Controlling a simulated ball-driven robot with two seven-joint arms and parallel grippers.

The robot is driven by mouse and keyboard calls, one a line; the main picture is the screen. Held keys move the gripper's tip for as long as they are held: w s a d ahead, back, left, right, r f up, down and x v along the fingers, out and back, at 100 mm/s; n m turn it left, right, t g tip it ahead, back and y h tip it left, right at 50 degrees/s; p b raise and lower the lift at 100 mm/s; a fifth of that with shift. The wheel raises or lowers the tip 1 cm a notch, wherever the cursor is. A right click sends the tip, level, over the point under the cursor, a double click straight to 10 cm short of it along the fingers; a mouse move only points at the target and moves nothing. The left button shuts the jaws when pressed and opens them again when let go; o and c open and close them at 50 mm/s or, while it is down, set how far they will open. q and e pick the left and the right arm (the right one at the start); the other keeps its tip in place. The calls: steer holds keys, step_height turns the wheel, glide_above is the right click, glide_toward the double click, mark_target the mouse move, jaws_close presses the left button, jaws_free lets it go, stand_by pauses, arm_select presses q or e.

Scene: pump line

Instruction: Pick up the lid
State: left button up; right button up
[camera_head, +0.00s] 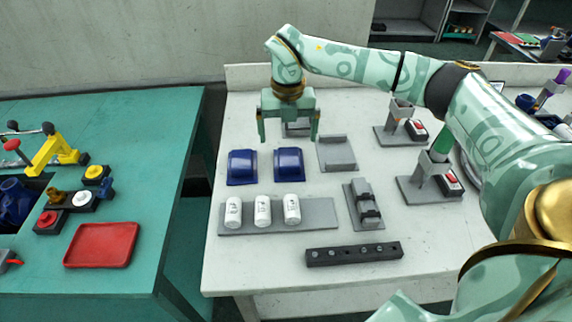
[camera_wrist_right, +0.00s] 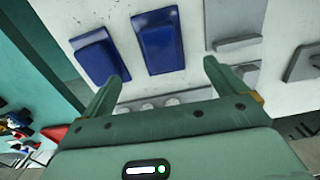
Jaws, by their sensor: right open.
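Two dark blue box-like covers, the left one (camera_head: 242,166) and the right one (camera_head: 289,164), lie side by side on the white table. They look most like lids, but I cannot tell which one the task means. In the right wrist view, the left cover (camera_wrist_right: 98,54) and right cover (camera_wrist_right: 158,41) appear beyond the fingers. My right gripper (camera_head: 288,138) is open and empty, pointing down behind the covers in the head view. It also shows in the wrist view (camera_wrist_right: 163,86), with nothing between its fingers. My left gripper is not in view.
A grey bracket (camera_head: 337,154) lies right of the covers; another grey piece is partly behind my gripper. Several white cylinders lie on a grey plate (camera_head: 318,211) in front. A black bar (camera_head: 354,254) lies nearer. Grey stands (camera_head: 428,188) are at right; a red tray (camera_head: 101,245) is left.

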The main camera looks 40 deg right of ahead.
mark_target(289, 156)
step_height(289, 156, down, 3)
steer(key=shift+f+b, duration=0.2)
steer(key=shift+b, duration=0.2)
steer(key=f+b, duration=0.2)
steer(key=f, duration=0.1)
steer(key=f+b, duration=0.1)
steer(key=f, duration=0.1)
steer(key=shift+w+d+f, duration=0.1)
steer(key=shift+d+f, duration=0.1)
steer(key=shift+d, duration=0.05)
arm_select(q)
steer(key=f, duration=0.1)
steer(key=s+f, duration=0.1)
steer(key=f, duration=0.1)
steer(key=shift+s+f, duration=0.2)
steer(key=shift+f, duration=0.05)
arm_select(e)
steer(key=shift+r, duration=0.15)
steer(key=c, duration=1.1)
